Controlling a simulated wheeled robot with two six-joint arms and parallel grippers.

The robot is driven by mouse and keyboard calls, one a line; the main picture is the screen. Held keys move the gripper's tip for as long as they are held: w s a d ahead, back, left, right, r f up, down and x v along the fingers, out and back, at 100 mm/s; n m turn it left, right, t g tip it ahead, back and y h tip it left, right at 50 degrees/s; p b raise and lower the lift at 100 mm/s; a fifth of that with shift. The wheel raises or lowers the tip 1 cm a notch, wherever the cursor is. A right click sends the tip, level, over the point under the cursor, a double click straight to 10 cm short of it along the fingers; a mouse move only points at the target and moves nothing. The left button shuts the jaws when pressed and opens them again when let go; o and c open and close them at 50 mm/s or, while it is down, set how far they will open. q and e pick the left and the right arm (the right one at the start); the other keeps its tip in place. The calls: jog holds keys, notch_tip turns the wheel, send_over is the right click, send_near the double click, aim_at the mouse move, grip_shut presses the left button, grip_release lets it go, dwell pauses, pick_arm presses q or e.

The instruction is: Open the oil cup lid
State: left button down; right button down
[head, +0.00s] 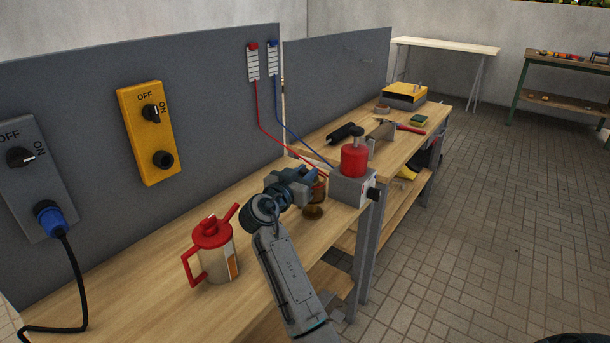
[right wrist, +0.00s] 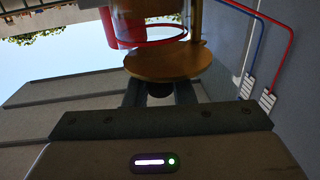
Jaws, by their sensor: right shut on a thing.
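The amber oil cup (head: 320,188) is at the left side of a grey box with a red cylinder on it. My right gripper (head: 311,186) is at the cup and partly hides it. A brownish round disc (head: 313,212), which looks like the lid, shows just below the gripper. In the right wrist view the golden disc (right wrist: 165,66) lies right in front of my fingers (right wrist: 160,93), with a dark piece between them. My right gripper is shut on this lid part. I cannot tell how far the lid stands from the cup. My left gripper is out of view.
The grey box (head: 348,188) with the red cylinder (head: 354,160) stands at the bench's right edge. A cream oil can (head: 217,262) with red top and handle stands on the wooden bench (head: 130,290). Red and blue cables run down the grey panel (head: 205,110). A black roll (head: 345,133) lies behind.

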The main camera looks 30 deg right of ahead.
jog(key=c, duration=1.3)
grip_release()
jog(key=shift+o, duration=0.2)
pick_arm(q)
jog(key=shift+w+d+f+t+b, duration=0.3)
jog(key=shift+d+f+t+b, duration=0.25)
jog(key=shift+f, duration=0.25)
pick_arm(e)
jog(key=v, duration=0.7)
jog(key=shift+a, duration=0.25)
jog(key=shift+s, duration=0.1)
